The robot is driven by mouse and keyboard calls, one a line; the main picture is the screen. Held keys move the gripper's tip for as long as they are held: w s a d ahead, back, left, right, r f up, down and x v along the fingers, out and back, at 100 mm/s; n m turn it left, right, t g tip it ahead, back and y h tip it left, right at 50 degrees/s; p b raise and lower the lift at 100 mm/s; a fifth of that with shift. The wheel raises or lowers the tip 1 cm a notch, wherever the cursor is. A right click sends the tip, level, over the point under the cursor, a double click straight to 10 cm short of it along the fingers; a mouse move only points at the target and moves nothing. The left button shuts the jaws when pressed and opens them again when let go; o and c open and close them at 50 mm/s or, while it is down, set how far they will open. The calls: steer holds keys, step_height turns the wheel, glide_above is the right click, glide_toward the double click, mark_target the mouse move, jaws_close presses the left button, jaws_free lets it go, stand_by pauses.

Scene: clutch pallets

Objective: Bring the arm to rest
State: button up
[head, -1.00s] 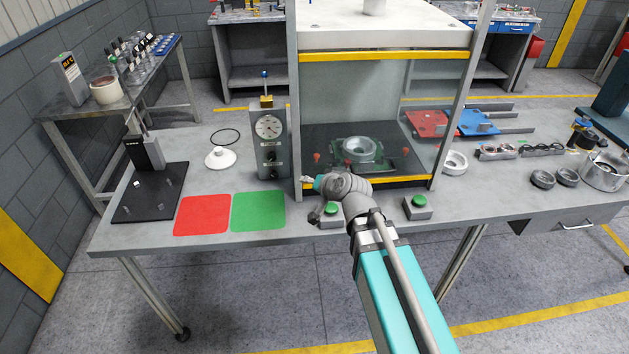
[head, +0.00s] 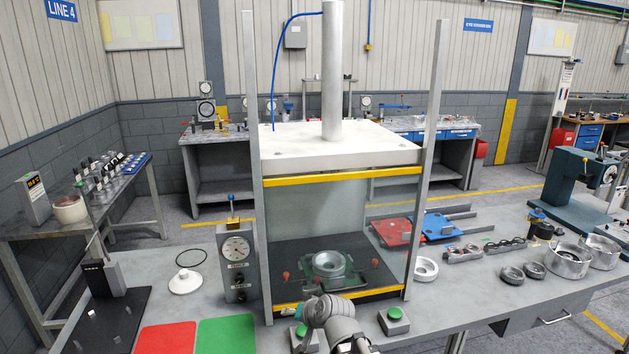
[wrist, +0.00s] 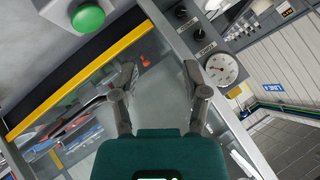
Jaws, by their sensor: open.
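My gripper (wrist: 160,95) shows in the wrist view with its two fingers spread apart and nothing between them. In the head view my arm's wrist end (head: 330,316) is at the bottom middle, in front of the press; the fingers are hard to make out there. The press (head: 338,145) has a white top plate, yellow-edged guards and a clear front panel. Inside it a metal ring (head: 328,263) sits on a green fixture. My gripper is outside the press, near its lower front edge.
Green push buttons (head: 394,314) stand at the bench's front edge, close to my arm. A dial gauge box (head: 237,262) stands left of the press. Red (head: 166,338) and green (head: 227,335) mats lie front left. Metal rings and a pot (head: 569,262) are on the right.

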steer(key=s+d+f+g+h, duration=0.3)
steer(key=s+d, duration=0.2)
steer(key=d, duration=0.6)
steer(key=s+d+f+g+h, duration=0.3)
steer(key=s+d, duration=0.3)
steer(key=d, duration=0.6)
steer(key=shift+s+f+n+g+h, duration=0.2)
steer(key=shift+f+n+g+h, duration=0.15)
steer(key=shift+g, duration=0.35)
